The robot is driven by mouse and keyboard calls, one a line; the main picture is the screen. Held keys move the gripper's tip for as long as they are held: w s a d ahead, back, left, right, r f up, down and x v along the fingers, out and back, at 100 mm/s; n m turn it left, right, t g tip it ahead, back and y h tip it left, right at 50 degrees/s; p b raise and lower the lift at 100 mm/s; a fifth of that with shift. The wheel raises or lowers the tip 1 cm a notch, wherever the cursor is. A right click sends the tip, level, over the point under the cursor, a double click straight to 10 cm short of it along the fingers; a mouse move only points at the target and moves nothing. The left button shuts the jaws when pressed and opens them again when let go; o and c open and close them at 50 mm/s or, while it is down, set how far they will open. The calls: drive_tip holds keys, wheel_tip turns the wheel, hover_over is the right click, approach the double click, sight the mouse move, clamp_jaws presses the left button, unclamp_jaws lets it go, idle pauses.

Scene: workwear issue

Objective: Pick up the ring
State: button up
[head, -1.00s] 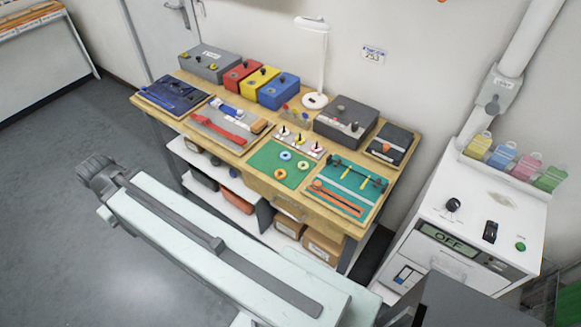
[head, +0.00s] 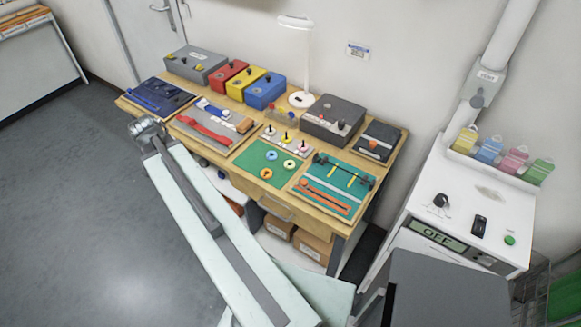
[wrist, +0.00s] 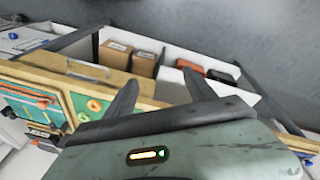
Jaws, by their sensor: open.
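In the head view my gripper (head: 144,126) is at the far end of my arm, by the bench's front left, well left of the rings. In the wrist view its two fingers (wrist: 160,77) are apart with nothing between them. There the orange ring (wrist: 95,105) shows left of the fingers, and the other rings are small and partly hidden by my gripper.
Colored boxes (head: 228,76), a lamp (head: 303,98) and a dark grey box (head: 333,118) stand along the bench's back. A teal tool mat (head: 338,185) lies right of the green mat. A white cabinet (head: 460,205) stands at right. Open floor (head: 70,200) lies at left.

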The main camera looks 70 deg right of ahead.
drive_tip(key=s+d+m+g, duration=0.1)
drive_tip(key=s+d+m, duration=0.7)
drive_tip(key=s+d, duration=0.5)
drive_tip(key=m+g+b, duration=0.1)
drive_tip(key=m+g, duration=0.1)
drive_tip(key=m, duration=0.3)
approach(286, 165)
drive_tip(key=shift+s+d+f+h+b, duration=0.15)
drive_tip(key=shift+s+f+b, duration=0.15)
drive_tip(key=shift+f+b, duration=0.3)
drive_tip(key=shift+s+d+f+h+b, duration=0.15)
drive_tip(key=shift+s+f+b, duration=0.2)
drive_tip(key=shift+f+b, duration=0.2)
drive_tip(key=b+x, duration=0.5)
drive_tip(key=shift+s+f, duration=0.2)
drive_tip(key=shift+f, duration=0.1)
drive_tip(key=shift+r, duration=0.2)
clamp_jaws()
wheel_tip(286, 165, up, 10)
drive_tip(key=p, duration=1)
